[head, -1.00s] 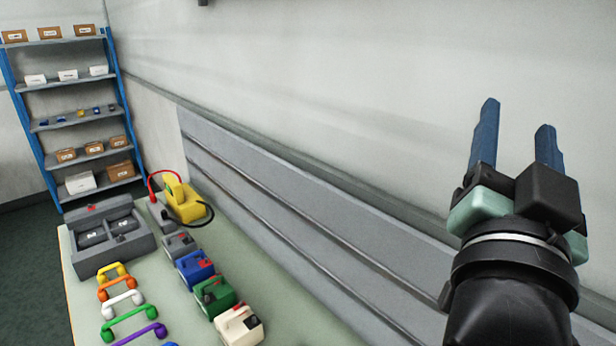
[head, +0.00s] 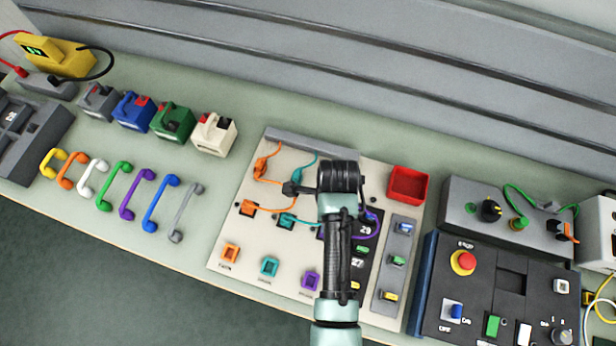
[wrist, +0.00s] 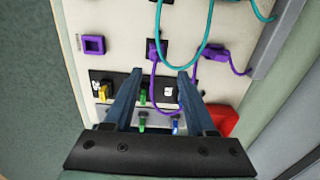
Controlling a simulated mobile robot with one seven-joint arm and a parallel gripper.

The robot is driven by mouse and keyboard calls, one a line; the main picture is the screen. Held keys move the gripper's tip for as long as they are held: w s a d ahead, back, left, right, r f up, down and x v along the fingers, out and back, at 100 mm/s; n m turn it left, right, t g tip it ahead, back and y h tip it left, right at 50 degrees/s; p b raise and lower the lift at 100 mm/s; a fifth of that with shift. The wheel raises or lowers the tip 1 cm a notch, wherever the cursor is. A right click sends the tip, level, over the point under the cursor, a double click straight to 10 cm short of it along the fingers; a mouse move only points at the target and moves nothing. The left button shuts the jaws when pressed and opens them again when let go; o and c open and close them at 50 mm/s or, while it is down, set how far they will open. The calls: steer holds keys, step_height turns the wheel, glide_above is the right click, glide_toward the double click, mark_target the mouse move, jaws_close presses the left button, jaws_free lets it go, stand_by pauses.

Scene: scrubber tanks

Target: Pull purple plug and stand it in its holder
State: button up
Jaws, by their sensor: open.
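The purple plug (wrist: 152,52) sits in a black socket on the pale board, with a purple cable looping from it. A second purple plug end (wrist: 215,52) is to its right in the wrist view. The square purple holder (wrist: 94,44) is empty at left; it also shows in the head view (head: 310,281). My gripper (wrist: 160,75) is open and empty, its blue fingers pointing toward the purple plug from above the board. Whether they touch anything cannot be told. In the head view my arm hides the fingers and most of the purple plug.
Teal (head: 287,220) and orange (head: 247,208) plugs with cables are on the board; a teal cable crosses near the purple plug. A red tray (head: 408,185) is at the board's upper right. A control box (head: 500,290) stands right; coloured handles (head: 135,195) lie left.

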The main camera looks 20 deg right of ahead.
steer(key=f+b, duration=0.2)
steer(key=f, duration=0.1)
steer(key=f+b, duration=0.6)
steer(key=shift+s+f, duration=0.25)
steer(key=shift+r, duration=0.1)
jaws_close()
stand_by(1.3)
steer(key=shift+r, duration=0.1)
steer(key=shift+r+p, duration=2.4)
steer(key=shift+p, duration=0.4)
